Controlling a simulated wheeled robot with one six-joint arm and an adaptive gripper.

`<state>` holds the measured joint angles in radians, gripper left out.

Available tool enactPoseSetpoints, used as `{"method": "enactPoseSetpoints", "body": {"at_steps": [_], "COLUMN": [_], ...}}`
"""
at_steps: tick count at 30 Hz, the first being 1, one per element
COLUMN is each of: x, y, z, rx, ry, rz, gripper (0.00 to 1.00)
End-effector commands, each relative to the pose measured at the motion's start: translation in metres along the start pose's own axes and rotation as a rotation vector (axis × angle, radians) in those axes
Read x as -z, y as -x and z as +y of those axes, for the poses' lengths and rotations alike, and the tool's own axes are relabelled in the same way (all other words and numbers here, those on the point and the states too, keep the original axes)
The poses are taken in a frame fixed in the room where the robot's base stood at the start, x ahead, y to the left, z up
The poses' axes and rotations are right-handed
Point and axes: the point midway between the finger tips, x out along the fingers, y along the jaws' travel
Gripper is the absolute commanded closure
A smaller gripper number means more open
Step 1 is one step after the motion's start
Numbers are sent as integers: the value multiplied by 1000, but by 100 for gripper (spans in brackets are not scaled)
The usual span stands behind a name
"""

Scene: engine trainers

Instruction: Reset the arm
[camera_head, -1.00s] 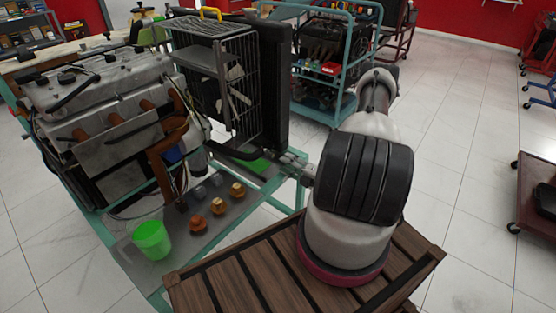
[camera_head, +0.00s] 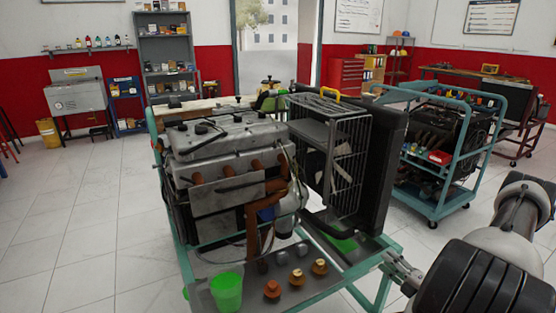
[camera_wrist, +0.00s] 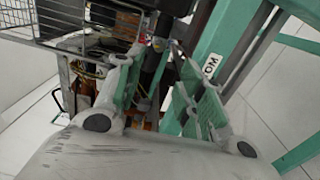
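My gripper (camera_head: 390,262) shows small at the lower right of the head view, just right of the green engine stand's (camera_head: 345,277) front corner. I cannot tell there whether it touches the stand. In the wrist view my gripper (camera_wrist: 150,52) has its two fingers apart, with nothing visible held between them. The stand's frame (camera_wrist: 214,45) and engine parts show beyond the fingers.
The engine (camera_head: 225,150) and caged radiator (camera_head: 345,165) stand on the trainer. A green cup (camera_head: 227,292) and several small orange, gold and grey pieces sit on its front shelf. Floor at left is clear.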

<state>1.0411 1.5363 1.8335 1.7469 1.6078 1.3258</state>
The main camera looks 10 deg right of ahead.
Motion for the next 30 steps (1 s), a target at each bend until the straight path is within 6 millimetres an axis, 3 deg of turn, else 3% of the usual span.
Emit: {"method": "enactPoseSetpoints", "body": {"at_steps": [3, 8, 12, 16, 23, 30], "x": [10, 74, 109, 124, 133, 123], "y": [2, 26, 56, 77, 117, 150], "z": [-6, -8, 26, 58, 126, 200], "rx": [25, 27, -43, -128, -353, -671], "ry": [124, 317, 577, 794, 1229, 1672], "rz": [43, 263, 514, 719, 1128, 1579], "gripper": [62, 62, 62, 62, 62, 62]}}
